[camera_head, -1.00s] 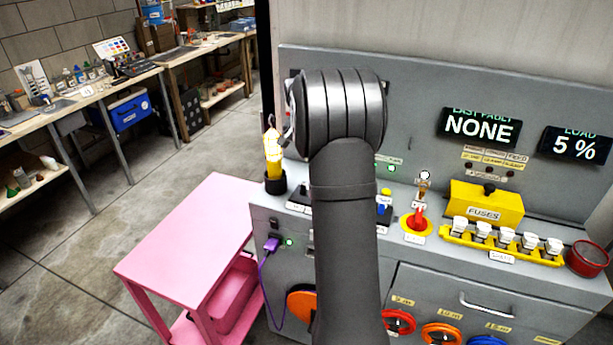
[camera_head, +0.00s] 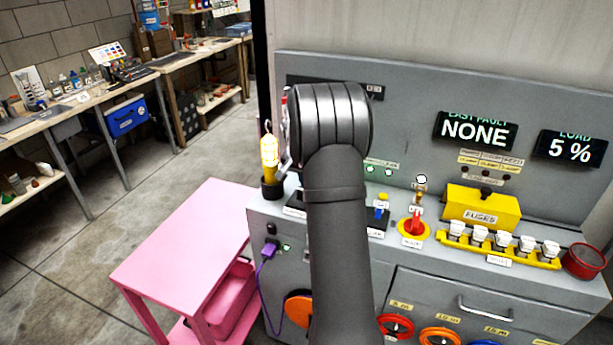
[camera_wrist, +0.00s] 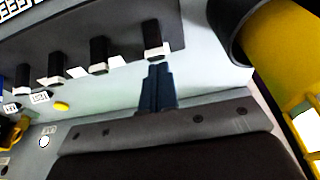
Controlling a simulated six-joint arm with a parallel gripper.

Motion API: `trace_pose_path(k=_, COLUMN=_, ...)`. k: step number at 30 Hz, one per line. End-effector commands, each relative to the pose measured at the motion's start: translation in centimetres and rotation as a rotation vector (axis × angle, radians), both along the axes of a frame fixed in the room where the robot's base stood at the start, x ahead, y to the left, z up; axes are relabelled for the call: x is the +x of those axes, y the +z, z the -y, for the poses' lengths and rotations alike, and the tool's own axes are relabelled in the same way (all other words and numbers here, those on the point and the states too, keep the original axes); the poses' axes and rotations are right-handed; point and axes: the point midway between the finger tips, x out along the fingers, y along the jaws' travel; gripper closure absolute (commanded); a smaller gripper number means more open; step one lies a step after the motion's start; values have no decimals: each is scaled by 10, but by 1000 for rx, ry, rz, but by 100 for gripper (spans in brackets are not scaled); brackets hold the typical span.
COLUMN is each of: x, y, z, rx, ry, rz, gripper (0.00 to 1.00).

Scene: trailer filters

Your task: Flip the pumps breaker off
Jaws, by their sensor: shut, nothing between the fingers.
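A row of dark breaker switches with pale tips lines a dark strip (camera_wrist: 125,22) in the wrist view. The lettering on the labels is too small to read, so I cannot tell which is the pumps breaker. My gripper (camera_wrist: 158,70) is shut and empty. Its fingertips are right at the pale tip of the rightmost visible switch (camera_wrist: 156,50); I cannot tell whether they touch. In the head view my arm hides the breakers and most of the gripper.
A lit yellow lamp (camera_head: 269,152) stands close left of my gripper; its yellow body (camera_wrist: 285,55) fills the wrist view's right side. A pink cart (camera_head: 180,240) stands left.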

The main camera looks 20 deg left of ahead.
Motion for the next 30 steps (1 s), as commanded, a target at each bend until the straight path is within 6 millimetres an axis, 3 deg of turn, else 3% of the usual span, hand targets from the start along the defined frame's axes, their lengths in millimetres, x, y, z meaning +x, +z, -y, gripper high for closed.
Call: trace_pose_path(k=30, x=-13, y=6, z=0, rx=0, ry=1, rz=73, gripper=100)
